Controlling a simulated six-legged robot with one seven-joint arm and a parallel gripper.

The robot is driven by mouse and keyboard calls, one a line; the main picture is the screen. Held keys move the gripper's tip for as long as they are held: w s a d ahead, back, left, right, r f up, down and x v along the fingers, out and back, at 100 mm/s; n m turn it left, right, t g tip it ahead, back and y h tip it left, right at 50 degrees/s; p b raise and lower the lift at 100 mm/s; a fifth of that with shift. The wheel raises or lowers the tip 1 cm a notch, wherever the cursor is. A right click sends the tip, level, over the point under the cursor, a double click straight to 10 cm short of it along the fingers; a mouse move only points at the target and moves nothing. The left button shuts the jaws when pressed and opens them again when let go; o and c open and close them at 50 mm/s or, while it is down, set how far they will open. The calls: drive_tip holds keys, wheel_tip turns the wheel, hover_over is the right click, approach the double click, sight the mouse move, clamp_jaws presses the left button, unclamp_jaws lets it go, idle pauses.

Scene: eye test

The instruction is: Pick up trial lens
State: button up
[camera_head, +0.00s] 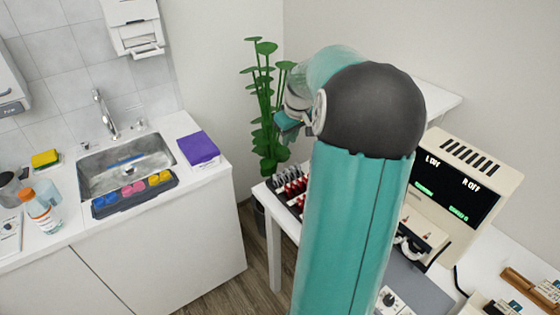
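A case of red and dark trial lenses (290,186) stands on a white table, partly hidden behind my teal arm. The single lenses are too small to tell apart. My gripper (288,127) shows only in part, at the far end of my arm, above and just left of the lens case. The arm's joint covers much of it, so its fingers and anything between them cannot be made out.
A lensmeter-like device (463,187) with a lit screen stands to the right. At left, a counter holds a sink (125,165), a tray of coloured cases (132,193), a purple box (198,148) and a bottle (40,212). A plant (264,100) rises behind the lens case.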

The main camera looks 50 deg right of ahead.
drive_tip(key=s+d+f, duration=0.2)
drive_tip(key=d+f, duration=0.1)
drive_tip(key=d, duration=0.4)
hover_over(298, 165)
drive_tip(key=s, duration=0.2)
drive_tip(key=shift+m, duration=0.3)
wheel_tip(298, 165, down, 8)
drive_tip(key=shift+w+r, duration=0.1)
drive_tip(key=shift+r, duration=0.05)
drive_tip(key=shift+f, duration=0.45)
drive_tip(key=x, duration=0.4)
drive_tip(key=shift+w+f, duration=0.25)
drive_tip(key=shift+f, duration=0.1)
drive_tip(key=shift+a, duration=0.1)
clamp_jaws()
drive_tip(key=shift+r, duration=0.15)
